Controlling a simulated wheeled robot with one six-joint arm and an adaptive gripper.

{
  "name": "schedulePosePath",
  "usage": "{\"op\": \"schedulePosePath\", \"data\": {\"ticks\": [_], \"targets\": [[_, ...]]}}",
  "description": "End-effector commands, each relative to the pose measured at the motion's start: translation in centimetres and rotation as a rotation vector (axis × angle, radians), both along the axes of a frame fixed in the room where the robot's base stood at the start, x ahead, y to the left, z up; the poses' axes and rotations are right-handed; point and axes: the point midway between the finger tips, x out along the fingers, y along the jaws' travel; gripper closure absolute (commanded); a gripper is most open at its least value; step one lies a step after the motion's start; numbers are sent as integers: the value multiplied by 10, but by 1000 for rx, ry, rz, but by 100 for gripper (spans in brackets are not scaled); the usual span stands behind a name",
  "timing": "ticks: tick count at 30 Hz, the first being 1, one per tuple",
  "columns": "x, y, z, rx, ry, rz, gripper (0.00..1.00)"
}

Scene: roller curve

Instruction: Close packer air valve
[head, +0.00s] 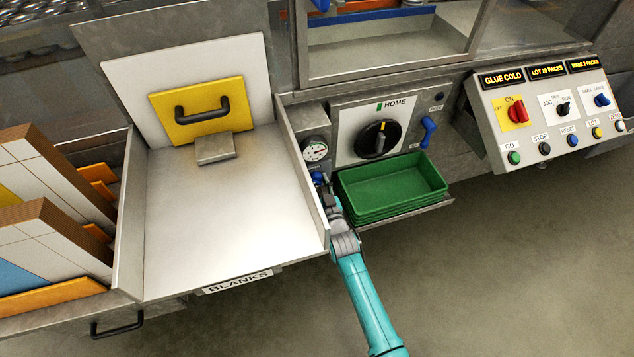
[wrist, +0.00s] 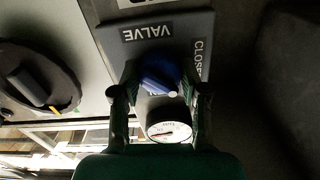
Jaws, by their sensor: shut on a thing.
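The air valve is a blue knob (wrist: 160,76) on a grey panel, under a label reading VALVE, with a partly hidden label starting CLOSE beside it. A pale mark shows on the knob. In the head view the blue knob (head: 317,178) is partly hidden below the round gauge (head: 315,150). My gripper (head: 326,188) reaches it from below, next to the tray's right wall. In the wrist view my gripper (wrist: 160,92) has one finger on each side of the knob and is shut on it. The gauge (wrist: 168,131) shows between the fingers; its reading is too small to tell.
The metal blanks tray (head: 225,235) stands close on the left of my arm. Green bins (head: 395,188) sit close on the right, below the black HOME dial (head: 377,139). A blue lever (head: 428,130) and a control panel (head: 545,120) are further right. Open floor lies in front.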

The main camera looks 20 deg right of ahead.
Motion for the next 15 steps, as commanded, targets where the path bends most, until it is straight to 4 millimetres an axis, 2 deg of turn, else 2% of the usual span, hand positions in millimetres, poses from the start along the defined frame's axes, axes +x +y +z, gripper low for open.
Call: {"op": "schedulePosePath", "data": {"ticks": [15], "targets": [[0,0,0,-475,1,0,90]]}}
